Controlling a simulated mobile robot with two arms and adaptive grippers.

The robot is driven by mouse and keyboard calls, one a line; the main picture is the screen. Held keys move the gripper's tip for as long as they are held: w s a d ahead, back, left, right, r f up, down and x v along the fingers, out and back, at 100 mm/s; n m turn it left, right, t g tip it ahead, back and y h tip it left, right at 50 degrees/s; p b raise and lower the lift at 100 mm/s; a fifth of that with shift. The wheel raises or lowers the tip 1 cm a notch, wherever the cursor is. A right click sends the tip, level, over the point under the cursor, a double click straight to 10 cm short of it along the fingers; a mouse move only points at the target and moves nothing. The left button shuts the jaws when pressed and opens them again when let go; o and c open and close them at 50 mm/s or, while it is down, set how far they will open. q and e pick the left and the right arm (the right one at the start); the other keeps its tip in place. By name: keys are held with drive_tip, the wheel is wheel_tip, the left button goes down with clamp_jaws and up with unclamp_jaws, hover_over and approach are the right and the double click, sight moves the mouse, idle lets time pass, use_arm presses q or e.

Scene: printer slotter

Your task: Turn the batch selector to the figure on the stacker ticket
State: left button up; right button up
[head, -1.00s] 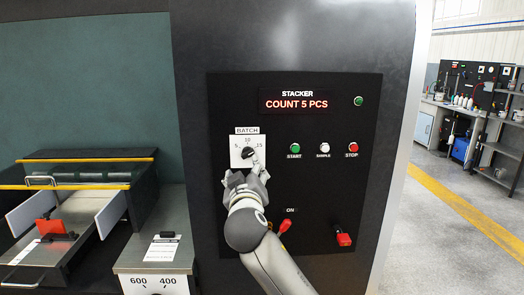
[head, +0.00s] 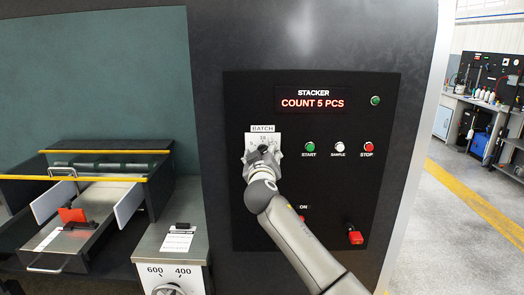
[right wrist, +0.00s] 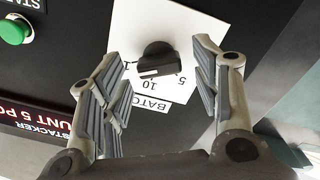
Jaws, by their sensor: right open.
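The batch selector is a black knob (head: 262,148) on a white plate marked 5, 10 and 15, under a BATCH label. My right gripper (head: 262,156) is at the plate in the head view, covering its lower part. In the right wrist view the open fingers (right wrist: 160,72) stand either side of the knob (right wrist: 158,60), with gaps between. The knob's white mark shows, but I cannot tell exactly which figure it meets. A small printed slip (head: 177,240) lies on the grey ledge; its text is too small to read. My left gripper is out of view.
The stacker display (head: 312,103) reads COUNT 5 PCS. START (head: 310,147), SAMPLE (head: 340,147) and STOP (head: 368,147) buttons sit right of the selector. A red switch (head: 355,237) projects lower right. An open tray unit (head: 100,185) stands at left.

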drive_tip(key=shift+w, duration=0.45)
drive_tip(key=c, duration=1)
